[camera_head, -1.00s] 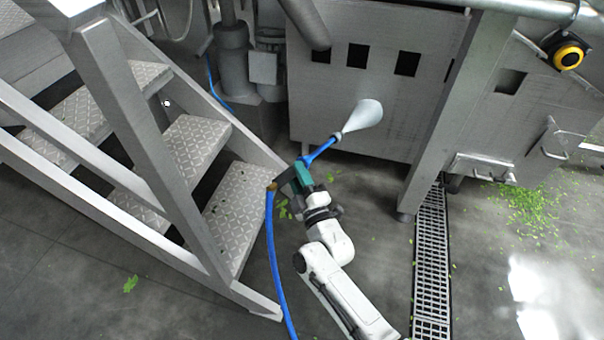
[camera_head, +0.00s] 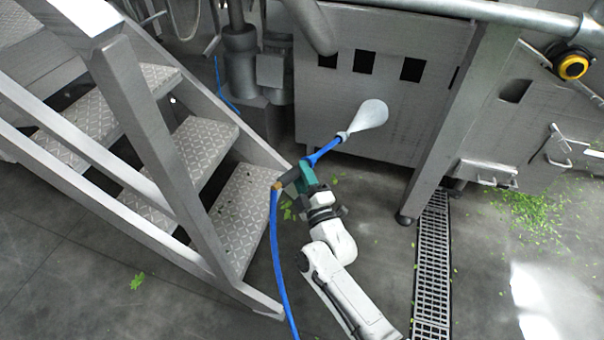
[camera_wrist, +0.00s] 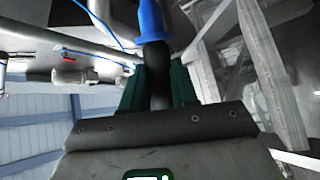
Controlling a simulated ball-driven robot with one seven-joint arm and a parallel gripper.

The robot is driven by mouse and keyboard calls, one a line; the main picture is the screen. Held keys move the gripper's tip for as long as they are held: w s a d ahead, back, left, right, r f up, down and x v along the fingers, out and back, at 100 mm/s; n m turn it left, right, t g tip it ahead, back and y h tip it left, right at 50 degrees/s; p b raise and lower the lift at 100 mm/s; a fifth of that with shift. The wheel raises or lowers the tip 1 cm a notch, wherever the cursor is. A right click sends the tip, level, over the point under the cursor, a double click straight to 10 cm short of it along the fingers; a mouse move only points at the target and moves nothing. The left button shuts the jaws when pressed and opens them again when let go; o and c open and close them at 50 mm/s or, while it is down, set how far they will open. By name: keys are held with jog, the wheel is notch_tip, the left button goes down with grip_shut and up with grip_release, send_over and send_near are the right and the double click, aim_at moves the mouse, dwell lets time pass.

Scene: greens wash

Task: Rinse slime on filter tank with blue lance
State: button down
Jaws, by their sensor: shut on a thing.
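My gripper (camera_head: 298,179) is shut on the dark handle of the blue lance (camera_head: 325,152), left of centre in the head view. The lance points up and right, and a pale cone of spray (camera_head: 370,116) fans from its tip toward a grey metal tank-like housing (camera_head: 400,120). A blue hose (camera_head: 276,255) hangs from the handle's brass rear end. In the wrist view my green fingers (camera_wrist: 158,88) sit on either side of the dark handle, with the blue lance (camera_wrist: 151,18) beyond. I cannot make out slime on the housing or tell whether the spray touches it.
Metal stairs (camera_head: 205,145) stand close left of my arm. A metal leg (camera_head: 450,130) stands right of the spray, above a floor drain grate (camera_head: 432,260). Green leaf scraps (camera_head: 535,215) lie on the floor at right. The floor between stairs and grate is mostly clear.

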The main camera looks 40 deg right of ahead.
notch_tip(320, 180, up, 4)
jog(key=p, duration=0.3)
jog(key=shift+f, duration=0.25)
dwell(0.4)
jog(key=s+d+b, duration=0.3)
jog(key=s+d, duration=1)
jog(key=s, duration=0.3)
jog(key=shift+s, duration=0.4)
dwell(2.8)
dwell(0.7)
jog(key=c, duration=1.5)
grip_release()
jog(key=shift+c, duration=0.6)
